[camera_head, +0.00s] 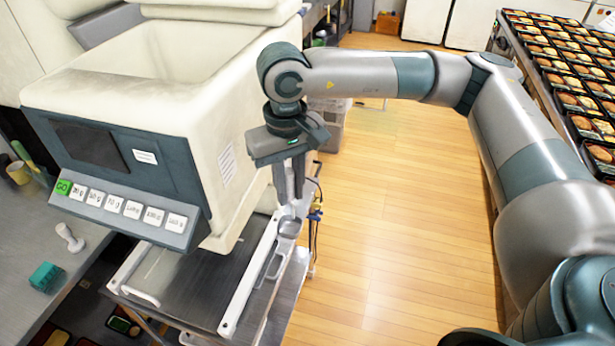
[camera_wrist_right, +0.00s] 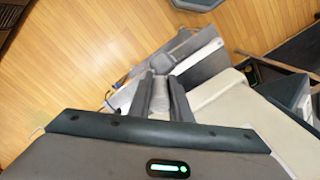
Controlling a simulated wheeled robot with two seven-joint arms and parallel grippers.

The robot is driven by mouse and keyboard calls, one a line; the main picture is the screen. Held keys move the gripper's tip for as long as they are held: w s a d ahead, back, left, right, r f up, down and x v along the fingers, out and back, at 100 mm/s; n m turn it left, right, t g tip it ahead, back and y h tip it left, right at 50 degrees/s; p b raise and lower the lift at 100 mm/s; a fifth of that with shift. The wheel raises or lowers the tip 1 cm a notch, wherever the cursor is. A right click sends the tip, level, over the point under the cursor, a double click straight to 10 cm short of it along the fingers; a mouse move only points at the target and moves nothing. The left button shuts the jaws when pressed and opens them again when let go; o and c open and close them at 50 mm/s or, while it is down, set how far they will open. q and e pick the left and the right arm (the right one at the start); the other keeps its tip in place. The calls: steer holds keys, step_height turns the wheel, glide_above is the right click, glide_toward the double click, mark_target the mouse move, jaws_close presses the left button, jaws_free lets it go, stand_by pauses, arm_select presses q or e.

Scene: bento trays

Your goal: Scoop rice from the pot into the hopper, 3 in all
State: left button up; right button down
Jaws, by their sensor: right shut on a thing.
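The hopper (camera_head: 215,75) is the open cream top of a large machine at the upper left of the head view. I cannot see into its bottom. My right gripper (camera_head: 290,196) hangs fingers-down just right of the machine, lower than the hopper rim. It is shut on what looks like a grey scoop (camera_head: 288,228), whose rounded end shows below the fingertips. No rice pot or rice is clearly in view. My left gripper is not in view.
The machine has a dark screen (camera_head: 90,143) and a row of buttons (camera_head: 122,208). A metal cart (camera_head: 185,290) with white rails stands below. Bento trays (camera_head: 565,55) fill a table at the upper right. Open wooden floor (camera_head: 390,190) lies between.

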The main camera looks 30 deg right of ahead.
steer(key=shift+f, duration=0.1)
stand_by(0.5)
steer(key=s+f, duration=0.4)
steer(key=f, duration=0.6)
steer(key=s+f, duration=0.4)
steer(key=f, duration=0.6)
steer(key=shift+s+f, duration=0.4)
